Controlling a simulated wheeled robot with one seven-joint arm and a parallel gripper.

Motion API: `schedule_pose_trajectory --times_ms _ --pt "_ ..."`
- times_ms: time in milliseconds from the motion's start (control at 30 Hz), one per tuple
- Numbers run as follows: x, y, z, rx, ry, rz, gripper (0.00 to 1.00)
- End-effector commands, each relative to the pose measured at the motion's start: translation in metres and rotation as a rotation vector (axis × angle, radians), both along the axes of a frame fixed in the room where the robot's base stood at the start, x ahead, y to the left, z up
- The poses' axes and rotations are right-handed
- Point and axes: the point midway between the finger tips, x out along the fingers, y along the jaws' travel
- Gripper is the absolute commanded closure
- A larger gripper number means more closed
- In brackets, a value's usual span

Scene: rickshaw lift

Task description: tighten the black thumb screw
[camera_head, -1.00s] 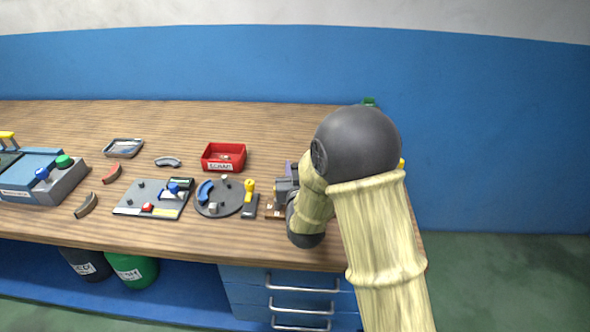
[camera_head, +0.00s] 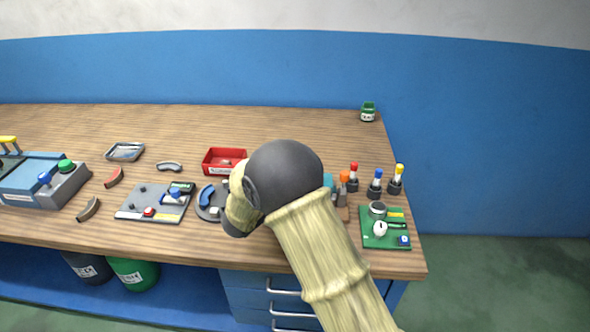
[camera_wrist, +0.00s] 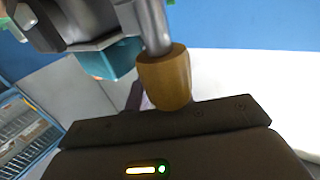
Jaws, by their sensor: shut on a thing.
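My gripper (camera_wrist: 165,118) fills the bottom of the wrist view as a dark bar and body. A brown cylindrical end on a grey shaft (camera_wrist: 165,78) stands right at the jaws, which are shut on it as far as I can see. I cannot make out the black thumb screw for sure. A grey plate (camera_head: 128,212) with small dark knobs, a red button and a blue part lies left of the disc.
A red bin (camera_head: 210,168) stands behind the disc. On the right are an orange-handled tool (camera_head: 344,178), several coloured-top bottles and a green board (camera_head: 370,238). A blue machine (camera_head: 28,180) stands at the left. The bench's back middle is clear.

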Motion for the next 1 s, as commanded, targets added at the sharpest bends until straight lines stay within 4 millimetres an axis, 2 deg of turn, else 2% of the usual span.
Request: schedule_pose_trajectory --times_ms 333,867,900,1000 --pt "0.0007 0.0016 0.0018 -0.001 -0.002 -0.186 1.00" --pt "0.0009 0.0010 0.0019 -0.002 -0.004 -0.222 1.00" --pt "0.0010 0.0010 0.0019 -0.002 -0.004 -0.221 0.73" --pt "0.0009 0.0008 0.0017 -0.002 -0.004 -0.222 0.56"
